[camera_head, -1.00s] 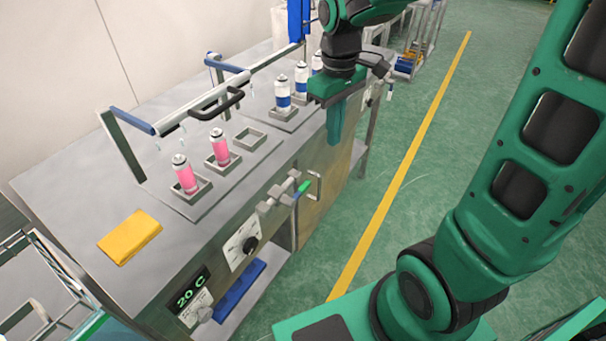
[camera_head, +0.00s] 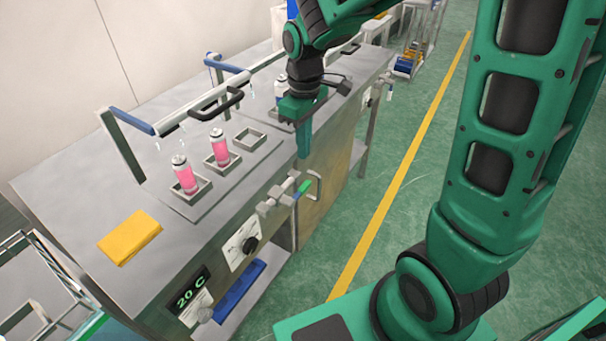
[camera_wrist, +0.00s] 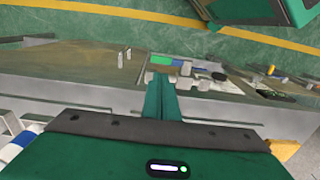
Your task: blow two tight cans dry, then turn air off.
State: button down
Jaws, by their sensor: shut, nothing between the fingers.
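Two pink cans with silver tops, a nearer one (camera_head: 184,178) and a farther one (camera_head: 219,151), stand upright in square holders on the steel bench. A grey bar with a black handle (camera_head: 216,103) and small nozzles runs just behind them. A valve with a green lever (camera_head: 304,187) sits on the bench's front face. The lever (camera_wrist: 165,62) also shows ahead of the fingers in the wrist view. My gripper (camera_head: 304,154) is shut and empty, pointing down above and beyond the lever, apart from it. A blue-and-white can (camera_head: 281,90) is partly hidden behind my gripper.
An empty square holder (camera_head: 250,139) is beside the farther pink can. A yellow cloth (camera_head: 130,237) lies on the bench's near end. The green floor (camera_head: 400,215) beside the bench is clear.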

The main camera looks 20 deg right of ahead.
aim_at(303, 184)
notch_tip(303, 184, down, 10)
jog(key=shift+r, duration=0.1)
